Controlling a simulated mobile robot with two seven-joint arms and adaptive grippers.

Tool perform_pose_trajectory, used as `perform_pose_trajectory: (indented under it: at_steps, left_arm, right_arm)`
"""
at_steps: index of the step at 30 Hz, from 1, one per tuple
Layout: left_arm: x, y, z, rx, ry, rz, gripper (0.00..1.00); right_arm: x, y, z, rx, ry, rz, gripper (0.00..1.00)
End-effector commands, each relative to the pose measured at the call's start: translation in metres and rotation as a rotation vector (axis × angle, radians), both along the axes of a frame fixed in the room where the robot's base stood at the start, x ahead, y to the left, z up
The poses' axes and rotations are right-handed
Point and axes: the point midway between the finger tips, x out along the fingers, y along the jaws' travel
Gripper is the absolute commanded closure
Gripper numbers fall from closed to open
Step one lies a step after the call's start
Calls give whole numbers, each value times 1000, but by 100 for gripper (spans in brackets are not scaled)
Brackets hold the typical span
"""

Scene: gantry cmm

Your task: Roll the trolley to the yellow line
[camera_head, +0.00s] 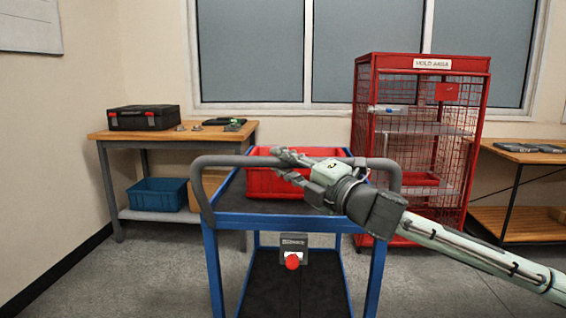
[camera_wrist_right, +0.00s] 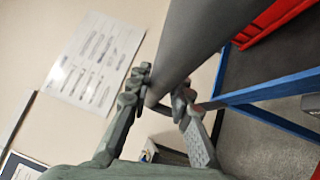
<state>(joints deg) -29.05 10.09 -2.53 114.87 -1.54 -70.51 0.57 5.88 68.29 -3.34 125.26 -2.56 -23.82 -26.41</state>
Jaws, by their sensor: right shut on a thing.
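The blue trolley (camera_head: 285,222) stands in front of me in the head view, with a grey push handle (camera_head: 215,161) along its near side. A red bin (camera_head: 270,183) sits on its top deck. My right gripper (camera_head: 283,163) is shut on the handle near its middle. In the right wrist view the fingers (camera_wrist_right: 160,95) lie on both sides of the grey handle bar (camera_wrist_right: 200,40). My left gripper is in neither view. I see no yellow line on the floor in these frames.
A wooden bench (camera_head: 170,135) with a black case (camera_head: 144,117) stands at the back left, a blue bin (camera_head: 157,194) below. A red mesh cage (camera_head: 482,100) marked HOLD AREA stands behind the trolley at right. Another bench (camera_head: 530,155) is far right. Floor left of the trolley is clear.

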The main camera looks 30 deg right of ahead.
Motion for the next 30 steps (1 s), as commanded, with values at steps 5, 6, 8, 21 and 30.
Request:
perform_pose_trajectory:
  at_steps: [5, 6, 8, 21, 30]
  left_arm:
    - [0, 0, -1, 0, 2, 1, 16]
    - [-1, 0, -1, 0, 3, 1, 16]
    - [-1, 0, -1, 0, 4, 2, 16]
    - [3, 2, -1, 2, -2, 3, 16]
    - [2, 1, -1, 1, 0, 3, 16]
  right_arm:
    - [0, 0, 0, 0, 0, -1, 72]
    - [0, 0, 0, 0, 0, -1, 68]
    - [0, 0, 0, 0, 0, -1, 60]
    - [-3, -2, -2, 1, 1, -2, 58]
    - [-29, -6, -7, -1, 5, 0, 58]
